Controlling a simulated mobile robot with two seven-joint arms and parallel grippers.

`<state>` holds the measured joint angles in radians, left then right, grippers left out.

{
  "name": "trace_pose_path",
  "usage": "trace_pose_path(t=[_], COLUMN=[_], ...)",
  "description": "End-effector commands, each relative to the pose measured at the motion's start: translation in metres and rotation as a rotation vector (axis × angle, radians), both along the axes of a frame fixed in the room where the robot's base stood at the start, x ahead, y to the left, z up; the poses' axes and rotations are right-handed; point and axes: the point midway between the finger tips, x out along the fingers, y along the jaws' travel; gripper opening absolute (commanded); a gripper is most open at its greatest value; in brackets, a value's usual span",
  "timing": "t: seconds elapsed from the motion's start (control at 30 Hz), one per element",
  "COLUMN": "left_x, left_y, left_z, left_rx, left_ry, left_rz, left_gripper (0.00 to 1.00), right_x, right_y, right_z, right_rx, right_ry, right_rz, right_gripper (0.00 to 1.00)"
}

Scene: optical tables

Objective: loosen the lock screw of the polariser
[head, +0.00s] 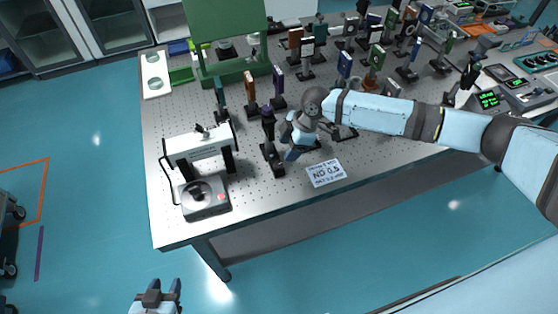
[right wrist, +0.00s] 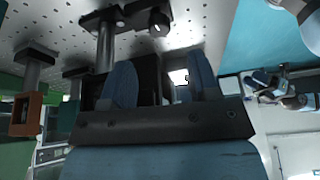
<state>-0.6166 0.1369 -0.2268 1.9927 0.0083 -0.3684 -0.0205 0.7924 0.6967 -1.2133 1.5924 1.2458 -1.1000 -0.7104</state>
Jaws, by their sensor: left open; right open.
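My right gripper (head: 290,154) is low over the optical table, just right of a dark post-mounted optic (head: 268,128) on a black base. I cannot tell for sure that this optic is the polariser. In the right wrist view, which is upside down, the open fingers of my right gripper (right wrist: 163,82) stand apart with a dark mount (right wrist: 148,72) beyond and between them. A metal post (right wrist: 106,45) carries it. A lock screw cannot be made out. My left gripper (head: 157,292) is open and empty, over the floor in front of the table.
A white sign card (head: 325,173) lies near the front edge of the perforated table (head: 255,196). Several post-mounted optics crowd behind. An orange-framed optic (right wrist: 27,114) shows in the right wrist view.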

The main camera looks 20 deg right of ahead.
Motion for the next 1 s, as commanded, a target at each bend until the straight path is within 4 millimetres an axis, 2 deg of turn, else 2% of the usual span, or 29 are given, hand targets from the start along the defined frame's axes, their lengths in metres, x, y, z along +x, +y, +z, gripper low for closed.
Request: trace_pose_path(t=[0.2, 0.33, 0.5, 0.8, 1.0], left_x=[0.000, -0.001, -0.002, -0.003, -0.003], left_y=[0.003, 0.003, 0.003, 0.002, 0.002], left_z=[0.006, 0.006, 0.006, 0.006, 0.006], left_rx=[0.004, 0.004, 0.004, 0.003, 0.002], left_ry=[0.000, 0.004, 0.006, 0.006, 0.007], left_rz=[0.006, 0.006, 0.007, 0.006, 0.006], left_gripper=[0.43, 0.43, 0.43, 0.43, 0.43], right_x=[0.002, 0.003, 0.003, 0.003, 0.003], right_y=[0.018, 0.024, 0.028, 0.029, 0.029], right_z=[-0.040, -0.057, -0.069, -0.071, -0.070], right_rx=[0.000, 0.000, 0.000, 0.000, 0.000], right_ry=[0.001, 0.000, -0.001, -0.001, -0.001], right_rz=[0.000, -0.001, 0.000, 0.000, 0.000], right_gripper=[0.56, 0.56, 0.56, 0.56, 0.10])
